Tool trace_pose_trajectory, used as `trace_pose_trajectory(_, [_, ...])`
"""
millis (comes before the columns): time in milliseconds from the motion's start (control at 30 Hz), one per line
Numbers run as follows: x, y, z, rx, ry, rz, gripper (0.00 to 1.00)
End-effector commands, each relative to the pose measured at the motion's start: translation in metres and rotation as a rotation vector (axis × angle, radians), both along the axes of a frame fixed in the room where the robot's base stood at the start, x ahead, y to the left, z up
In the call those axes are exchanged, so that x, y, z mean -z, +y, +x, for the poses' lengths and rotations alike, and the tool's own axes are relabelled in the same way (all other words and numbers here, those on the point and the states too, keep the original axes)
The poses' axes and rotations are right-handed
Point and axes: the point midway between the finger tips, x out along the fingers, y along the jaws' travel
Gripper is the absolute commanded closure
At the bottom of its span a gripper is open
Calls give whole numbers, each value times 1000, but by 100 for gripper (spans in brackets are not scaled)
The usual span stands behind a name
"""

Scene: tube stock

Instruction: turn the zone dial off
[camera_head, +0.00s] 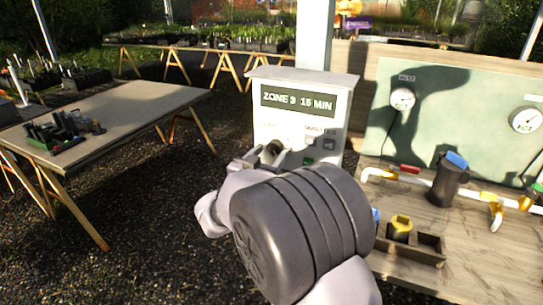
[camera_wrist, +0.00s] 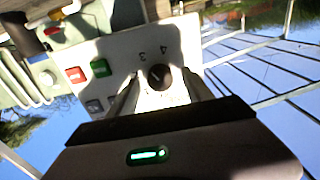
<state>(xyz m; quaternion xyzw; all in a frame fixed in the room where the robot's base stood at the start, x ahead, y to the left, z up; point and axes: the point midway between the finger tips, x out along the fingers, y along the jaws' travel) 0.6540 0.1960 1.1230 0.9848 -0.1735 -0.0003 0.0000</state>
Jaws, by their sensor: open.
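The zone dial is a small dark round knob on the front of a white control box (camera_head: 342,97), and it shows in the head view (camera_head: 273,148) just beyond my gripper. In the wrist view the dial (camera_wrist: 154,77) sits between my fingertips, with the numbers 3 and 4 upside down above it. The direction of its pointer is hard to make out. My gripper (camera_wrist: 161,80) is open, with one finger on each side of the dial; I cannot tell whether they touch it. The display (camera_head: 298,103) reads "ZONE 3 15 MIN".
A red button (camera_wrist: 75,75), a green button (camera_wrist: 101,68) and grey buttons (camera_wrist: 95,106) lie beside the dial. A bench (camera_head: 480,265) with pipes and a black valve body (camera_head: 446,184) stands at the right. A wooden table (camera_head: 130,105) stands at the left.

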Motion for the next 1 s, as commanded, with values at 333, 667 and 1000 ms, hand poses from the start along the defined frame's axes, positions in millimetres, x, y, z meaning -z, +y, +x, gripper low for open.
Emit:
trace_pose_trajectory(333, [0, -4, 10, -1, 0, -1, 41])
trace_pose_trajectory(667, [0, -4, 10, 0, 0, 0, 96])
trace_pose_trajectory(1000, [-2, -4, 10, 0, 16, -44, 100])
